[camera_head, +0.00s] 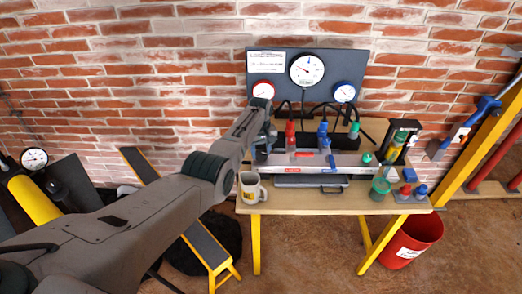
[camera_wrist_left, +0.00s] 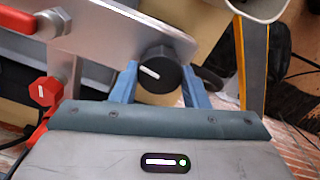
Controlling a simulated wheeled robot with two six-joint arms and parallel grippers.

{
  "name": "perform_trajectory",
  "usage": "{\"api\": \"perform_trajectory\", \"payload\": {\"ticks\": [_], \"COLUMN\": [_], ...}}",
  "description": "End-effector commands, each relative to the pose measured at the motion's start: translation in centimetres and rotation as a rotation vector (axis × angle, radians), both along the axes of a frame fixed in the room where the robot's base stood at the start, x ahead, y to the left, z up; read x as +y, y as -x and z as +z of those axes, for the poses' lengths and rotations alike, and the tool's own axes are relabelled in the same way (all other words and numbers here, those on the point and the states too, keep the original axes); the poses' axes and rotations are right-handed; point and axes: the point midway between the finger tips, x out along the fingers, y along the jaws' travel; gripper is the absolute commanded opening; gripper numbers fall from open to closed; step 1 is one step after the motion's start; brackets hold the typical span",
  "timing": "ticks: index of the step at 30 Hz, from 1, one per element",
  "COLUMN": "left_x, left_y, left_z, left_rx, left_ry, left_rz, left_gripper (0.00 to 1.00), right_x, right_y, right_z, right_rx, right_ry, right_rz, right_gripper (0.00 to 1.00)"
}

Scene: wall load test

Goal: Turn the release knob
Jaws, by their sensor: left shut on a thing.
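A round black knob (camera_wrist_left: 160,76) with a white mark line sits at the end of a silver metal panel (camera_wrist_left: 108,32) in the left wrist view. I take it for the release knob. My left gripper (camera_wrist_left: 158,66) has its two blue fingers on either side of the knob and is shut on it. In the head view my left gripper (camera_head: 262,145) is at the left end of the long silver unit (camera_head: 325,160) on the workbench. My arm and gripper hide the knob there. My right gripper shows in neither view.
A white mug (camera_head: 250,190) stands at the bench's front left, close below the gripper. A dark panel (camera_head: 335,75) with gauges stands behind. Red (camera_head: 290,132) and blue (camera_head: 323,130) fittings rise from the unit. A red bucket (camera_head: 412,240) is on the floor.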

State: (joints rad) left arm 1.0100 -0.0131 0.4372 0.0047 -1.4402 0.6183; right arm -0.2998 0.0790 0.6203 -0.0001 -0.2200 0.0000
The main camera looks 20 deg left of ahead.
Motion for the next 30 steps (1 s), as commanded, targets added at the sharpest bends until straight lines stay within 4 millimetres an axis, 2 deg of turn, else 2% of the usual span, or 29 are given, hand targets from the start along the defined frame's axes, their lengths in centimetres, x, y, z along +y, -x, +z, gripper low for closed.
{"api": "perform_trajectory", "payload": {"ticks": [10,26,27,30], "left_x": [0.08,0.07,0.07,0.06], "left_y": [-0.18,-0.18,-0.18,-0.15], "left_z": [0.27,0.28,0.28,0.25], "left_rx": [-0.007,-0.007,-0.007,-0.006], "left_ry": [-0.001,0.0,0.0,-0.001], "left_rz": [0.136,0.159,0.159,0.159], "left_gripper": [0.18,0.18,0.45,0.63], "right_x": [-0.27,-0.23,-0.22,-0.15], "right_y": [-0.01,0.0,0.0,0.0], "right_z": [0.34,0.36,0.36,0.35], "right_rx": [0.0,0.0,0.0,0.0], "right_ry": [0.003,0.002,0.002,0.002], "right_rz": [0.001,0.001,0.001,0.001], "right_gripper": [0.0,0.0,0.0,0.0]}}
